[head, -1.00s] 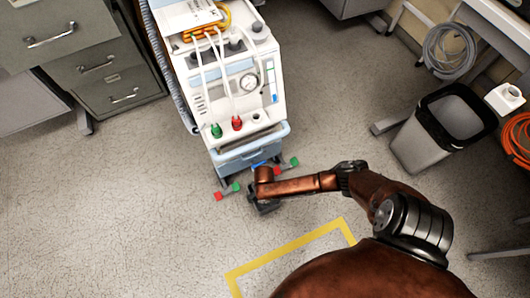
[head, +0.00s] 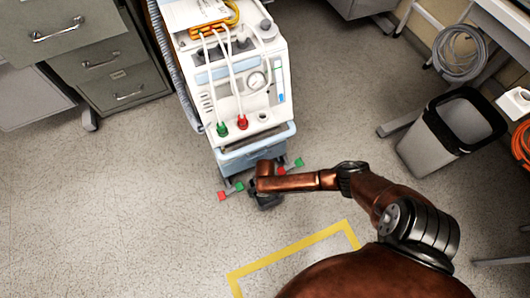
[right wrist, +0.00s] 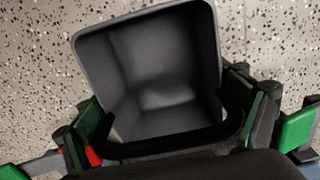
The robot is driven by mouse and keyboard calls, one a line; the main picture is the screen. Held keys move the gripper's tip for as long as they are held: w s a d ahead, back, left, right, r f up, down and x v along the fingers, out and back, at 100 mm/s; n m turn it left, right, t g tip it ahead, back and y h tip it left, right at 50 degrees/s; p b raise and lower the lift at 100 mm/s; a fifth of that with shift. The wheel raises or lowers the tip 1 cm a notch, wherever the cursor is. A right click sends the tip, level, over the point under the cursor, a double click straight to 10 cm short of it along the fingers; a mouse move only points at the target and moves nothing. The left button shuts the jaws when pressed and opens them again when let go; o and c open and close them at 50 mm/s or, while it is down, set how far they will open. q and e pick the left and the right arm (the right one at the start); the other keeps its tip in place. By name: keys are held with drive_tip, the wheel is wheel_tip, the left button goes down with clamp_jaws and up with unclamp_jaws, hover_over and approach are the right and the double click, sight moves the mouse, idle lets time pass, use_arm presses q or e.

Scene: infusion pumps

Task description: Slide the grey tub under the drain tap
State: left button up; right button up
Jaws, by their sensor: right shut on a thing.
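The grey tub (right wrist: 150,60) fills the middle of the right wrist view, its open, empty inside facing the camera. The green-padded fingers of my right gripper (right wrist: 168,112) lie on either side of it, shut on it. In the head view my right gripper (head: 265,196) is a small dark shape low at the front foot of the white and pale blue pump cart (head: 253,155). The tub cannot be told apart from it there. I cannot make out the drain tap; the cart's lower front is partly behind my arm. My left gripper is not in view.
Red and green pieces (head: 229,191) stick out at the cart's foot, on both sides of my gripper. A yellow floor outline (head: 290,250) lies in front. A grey waste bin (head: 432,140) stands right; metal drawers (head: 95,62) stand left. Floor at the left front is clear.

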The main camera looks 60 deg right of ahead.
drive_tip(key=shift+f, duration=0.3)
drive_tip(key=o, duration=1.1)
